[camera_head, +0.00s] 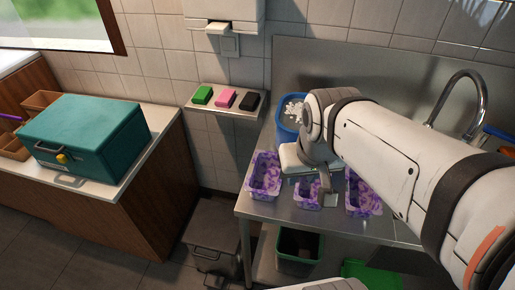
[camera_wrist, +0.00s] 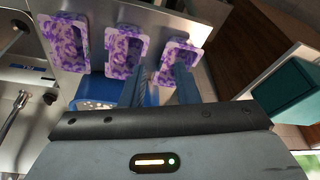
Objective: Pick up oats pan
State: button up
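Three purple-and-white patterned pans stand in a row on the steel counter: a left pan (camera_head: 264,176), a middle pan (camera_head: 307,194) and a right pan (camera_head: 361,197). In the wrist view they appear as pans (camera_wrist: 180,58), (camera_wrist: 127,48) and (camera_wrist: 66,45). I cannot tell which one is the oats pan; their contents are not clear. A blue container (camera_head: 287,118) with white bits stands behind them, partly hidden by my arm. My gripper (camera_head: 312,182) points down above the middle pan. In the wrist view its blue fingers (camera_wrist: 158,84) are apart with nothing between them.
A sink tap (camera_head: 478,95) stands at the right. A small wall shelf (camera_head: 226,99) holds green, pink and black blocks. A teal box (camera_head: 88,137) sits on the left counter. A grey bin (camera_head: 212,238) stands on the floor, and a dark bin (camera_head: 298,252) is under the steel counter.

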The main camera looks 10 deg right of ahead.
jog(key=w+f+m+g+b, duration=0.2)
jog(key=w+f, duration=0.4)
jog(key=w, duration=0.5)
jog(key=m+g, duration=0.1)
jog(key=m, duration=0.1)
send_over(266, 177)
jog(key=s+d, duration=0.3)
jog(key=d, duration=0.1)
jog(key=shift+y, duration=0.4)
jog(key=f, duration=1.6)
jog(key=shift+s+a+f, duration=0.1)
jog(key=shift+a+f, duration=0.1)
jog(key=shift+a, duration=0.05)
jog(key=shift+c, duration=0.2)
grip_shut()
